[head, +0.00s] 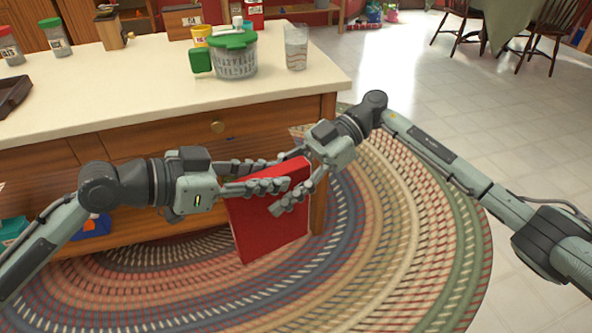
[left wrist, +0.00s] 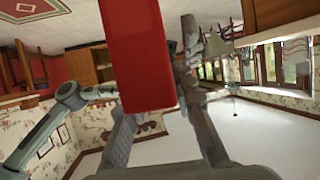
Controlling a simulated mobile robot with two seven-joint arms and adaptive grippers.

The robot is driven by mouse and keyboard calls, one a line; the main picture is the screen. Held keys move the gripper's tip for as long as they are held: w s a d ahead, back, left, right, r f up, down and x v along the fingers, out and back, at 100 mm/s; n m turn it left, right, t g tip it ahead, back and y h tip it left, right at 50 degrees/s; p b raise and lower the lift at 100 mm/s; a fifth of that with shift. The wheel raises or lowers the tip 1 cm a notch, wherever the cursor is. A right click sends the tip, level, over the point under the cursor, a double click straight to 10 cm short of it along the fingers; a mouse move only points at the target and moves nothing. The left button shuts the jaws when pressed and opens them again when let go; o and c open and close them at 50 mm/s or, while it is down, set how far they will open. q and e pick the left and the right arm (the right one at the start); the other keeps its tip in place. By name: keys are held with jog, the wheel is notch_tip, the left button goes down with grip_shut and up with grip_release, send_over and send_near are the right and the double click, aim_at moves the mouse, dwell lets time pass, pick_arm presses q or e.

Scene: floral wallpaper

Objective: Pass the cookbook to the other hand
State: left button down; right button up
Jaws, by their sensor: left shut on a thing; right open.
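The cookbook (head: 268,227) is a red, flat book held upright, slightly tilted, in front of the counter and above the rug. My left gripper (head: 281,176) reaches in from the left and is shut on its upper part, one finger across the near face. My right gripper (head: 284,192) comes from the upper right, open, with one finger in front of the cover near the book's upper right edge. Its other finger is largely hidden. In the left wrist view the cookbook (left wrist: 138,50) lies between my left fingers (left wrist: 165,122), blocking the middle.
A wooden counter (head: 90,95) with a pale top stands close behind the book. On it are a green-lidded container (head: 235,60), a glass (head: 296,47) and jars. A braided oval rug (head: 400,200) covers the floor. Open floor lies to the right; chairs are farther back.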

jog(key=shift+x, duration=0.9)
grip_shut()
pick_arm(q)
jog(key=c, duration=1.2)
grip_release()
jog(key=shift+a, duration=0.1)
